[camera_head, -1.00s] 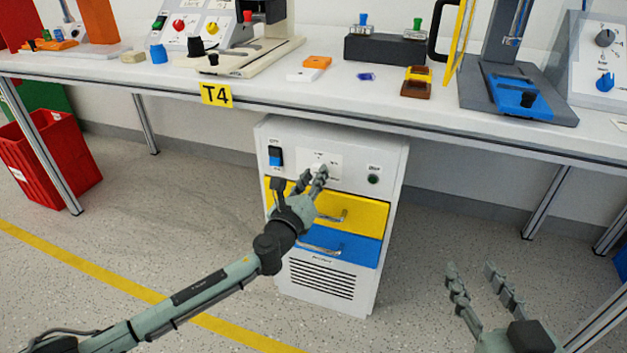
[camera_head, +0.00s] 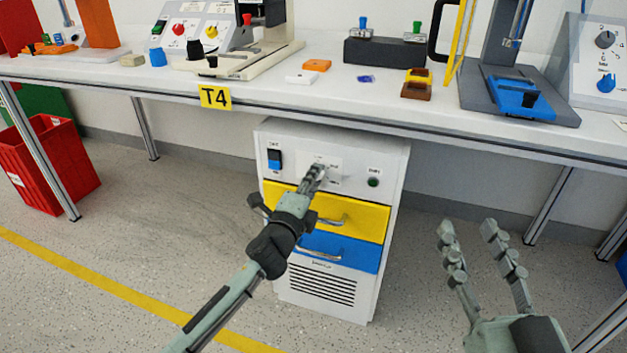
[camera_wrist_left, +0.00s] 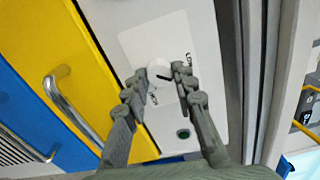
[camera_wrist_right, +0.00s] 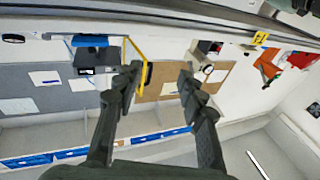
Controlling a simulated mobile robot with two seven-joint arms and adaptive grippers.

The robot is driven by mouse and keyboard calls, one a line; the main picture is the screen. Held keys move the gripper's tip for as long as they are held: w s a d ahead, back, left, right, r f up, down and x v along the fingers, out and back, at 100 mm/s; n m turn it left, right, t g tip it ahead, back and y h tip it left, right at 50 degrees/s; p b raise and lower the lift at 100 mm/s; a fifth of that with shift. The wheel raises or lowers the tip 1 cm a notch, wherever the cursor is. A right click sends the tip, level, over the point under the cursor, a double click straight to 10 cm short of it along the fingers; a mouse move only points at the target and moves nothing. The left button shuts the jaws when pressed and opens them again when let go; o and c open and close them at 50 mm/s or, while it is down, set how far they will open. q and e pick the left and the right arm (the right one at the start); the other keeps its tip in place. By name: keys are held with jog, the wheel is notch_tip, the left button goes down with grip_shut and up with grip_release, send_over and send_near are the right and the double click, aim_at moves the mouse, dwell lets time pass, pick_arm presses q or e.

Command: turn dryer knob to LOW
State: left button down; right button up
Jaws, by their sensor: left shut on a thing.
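The white dryer cabinet (camera_head: 285,135) stands under the table. Its round white knob, on a pale plate, shows in the left wrist view (camera_wrist_left: 157,72) with a dark pointer mark; small labels around it are too blurred to read. My left gripper (camera_head: 318,170) is at the plate in the head view and hides most of the knob. In the left wrist view its two fingers (camera_wrist_left: 162,84) are closed on the knob, one on each side. My right gripper (camera_head: 468,230) is open and empty, away from the cabinet to the right; its spread fingers also show in the right wrist view (camera_wrist_right: 160,80).
The cabinet has a blue-black switch (camera_head: 275,159), a green button (camera_head: 373,182), a yellow drawer (camera_head: 365,217) and a blue drawer (camera_head: 355,252) with protruding handles. The table edge (camera_head: 330,117) overhangs above. A red bin (camera_head: 45,165) stands left. The floor in front is open.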

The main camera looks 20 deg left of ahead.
pick_arm(q)
jog(key=shift+n+p, duration=0.9)
jog(key=shift+n, duration=2.9)
pick_arm(e)
jog(key=d+f+g+h, duration=0.3)
jog(key=d+f+g, duration=0.1)
jog(key=f, duration=0.4)
jog(key=shift+w+f, duration=0.25)
jog(key=shift+f, duration=0.15)
pick_arm(q)
jog(key=c, duration=1.2)
grip_release()
jog(key=s, duration=1.2)
jog(key=shift+a, duration=0.25)
